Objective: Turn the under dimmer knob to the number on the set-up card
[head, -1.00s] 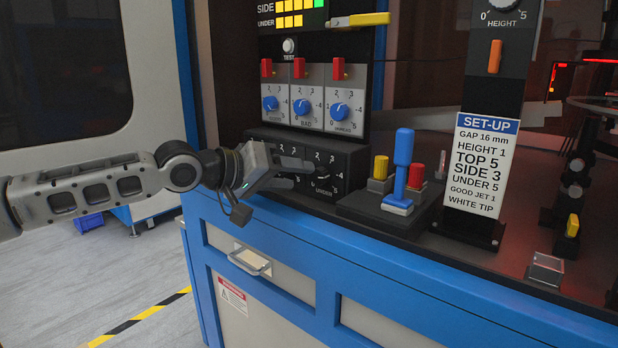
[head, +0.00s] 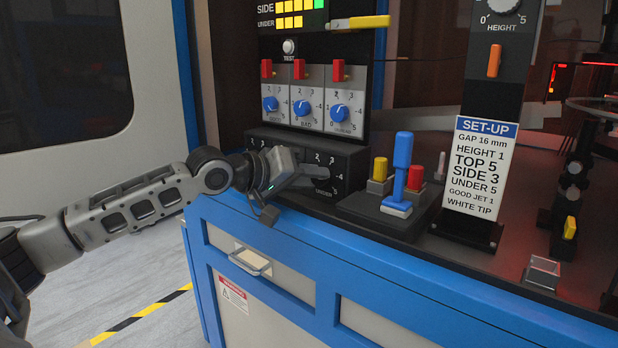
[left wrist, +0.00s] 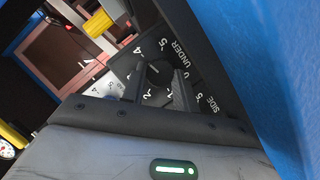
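The set-up card (head: 479,167) on the black post reads UNDER 5, along with TOP 5 and SIDE 3. The under dimmer knob (left wrist: 158,72) is a dark round knob with a small light mark, on the lower black dimmer panel (head: 346,165). Its dial numbers and UNDER label show in the left wrist view. My left gripper (head: 318,174) is at this knob, and its fingers (left wrist: 157,90) stand on either side of it with the knob between them. They look open; I cannot tell whether they touch it. In the head view they partly hide the knob. My right gripper is out of view.
Above the panel are three blue knobs (head: 303,108) with red switches. To the right, a block carries a blue lever (head: 403,165), a yellow button (head: 380,169) and a red button (head: 415,176). The blue cabinet edge (head: 350,244) runs below.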

